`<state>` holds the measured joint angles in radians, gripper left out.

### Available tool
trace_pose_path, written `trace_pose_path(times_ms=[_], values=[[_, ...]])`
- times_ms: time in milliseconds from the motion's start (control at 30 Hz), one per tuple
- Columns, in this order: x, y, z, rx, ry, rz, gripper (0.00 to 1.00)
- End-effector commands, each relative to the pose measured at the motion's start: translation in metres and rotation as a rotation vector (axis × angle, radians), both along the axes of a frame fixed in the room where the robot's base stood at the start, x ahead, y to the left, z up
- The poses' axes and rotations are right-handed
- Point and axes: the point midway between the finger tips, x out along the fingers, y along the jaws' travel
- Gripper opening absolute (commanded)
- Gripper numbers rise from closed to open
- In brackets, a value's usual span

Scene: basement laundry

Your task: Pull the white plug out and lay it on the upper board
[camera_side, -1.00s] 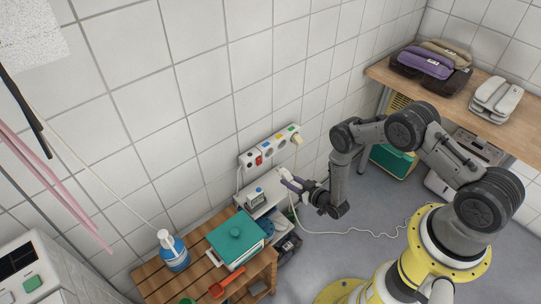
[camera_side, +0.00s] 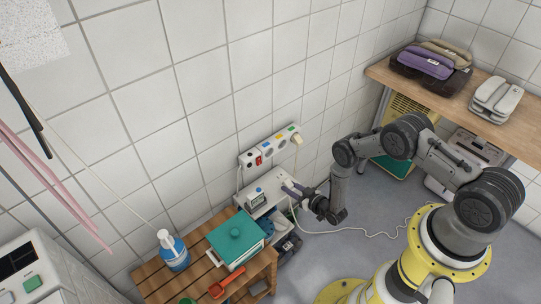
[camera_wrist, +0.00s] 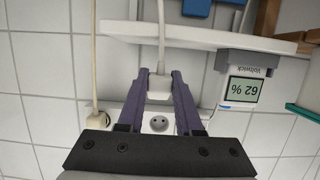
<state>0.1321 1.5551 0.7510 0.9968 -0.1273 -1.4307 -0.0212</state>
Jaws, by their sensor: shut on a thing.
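My gripper (camera_side: 291,188) is shut on the white plug (camera_wrist: 158,87), which sits between its purple fingers in the wrist view. The plug's white cord (camera_wrist: 161,25) runs from it past the board edge. The plug is clear of the wall strip (camera_side: 270,147); a bare round socket (camera_wrist: 158,122) shows behind it in the wrist view. The upper board (camera_side: 261,208) is white and lies below the strip. It also shows in the wrist view (camera_wrist: 200,36). The plug is by the board's right end in the side view; I cannot tell whether they touch.
A cream plug (camera_side: 298,139) sits at the strip's right end; its cord (camera_wrist: 94,50) passes beside my fingers. A small display meter (camera_side: 255,195) stands on the upper board. A wooden table (camera_side: 197,276) holds a green-lidded box (camera_side: 236,232) and blue bottle (camera_side: 172,250).

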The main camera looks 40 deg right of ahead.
Motion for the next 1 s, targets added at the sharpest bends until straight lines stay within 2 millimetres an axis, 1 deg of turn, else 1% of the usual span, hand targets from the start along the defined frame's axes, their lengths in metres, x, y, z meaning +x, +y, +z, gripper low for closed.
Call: trace_pose_path(times_ms=[300, 567, 1000], values=[[-0.010, 0.000, 0.001, 0.000, -0.001, 0.000, 0.00], [-0.010, 0.000, -0.001, 0.000, -0.001, 0.000, 0.00], [-0.009, 0.000, -0.031, 0.000, -0.001, 0.000, 0.00]])
